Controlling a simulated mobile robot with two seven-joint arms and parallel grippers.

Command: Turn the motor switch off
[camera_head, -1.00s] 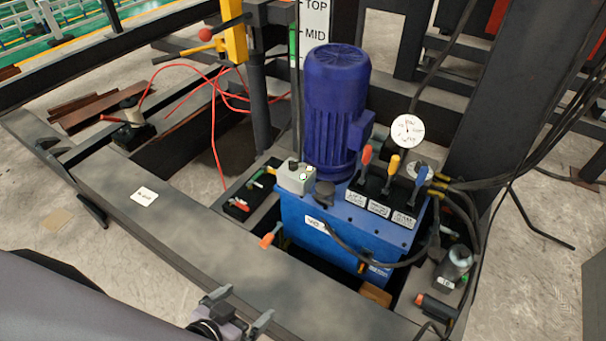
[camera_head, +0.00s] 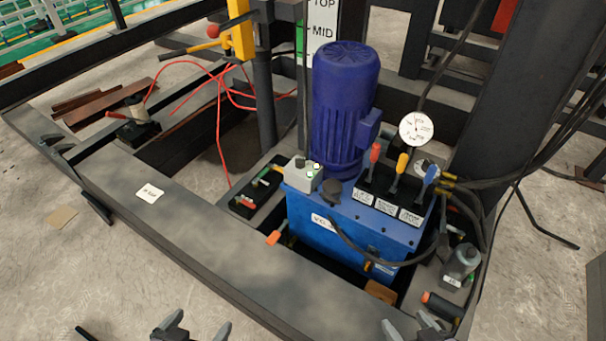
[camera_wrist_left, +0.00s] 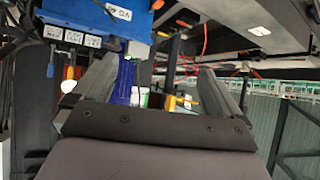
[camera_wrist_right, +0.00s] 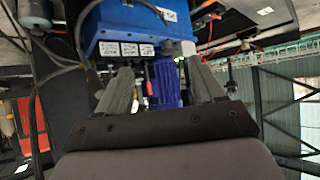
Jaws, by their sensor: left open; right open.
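My right gripper (camera_head: 409,329) is open and empty at the bottom edge, right of the left one. In both wrist views the blue unit lies beyond the open fingers.
Red, yellow and blue levers (camera_head: 398,178) and a pressure gauge (camera_head: 416,129) stand on the unit's right side. A dark steel beam (camera_head: 190,235) runs between my grippers and the unit. Black cables (camera_head: 482,235) hang at the right. A bottle (camera_head: 461,262) stands near the right corner.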

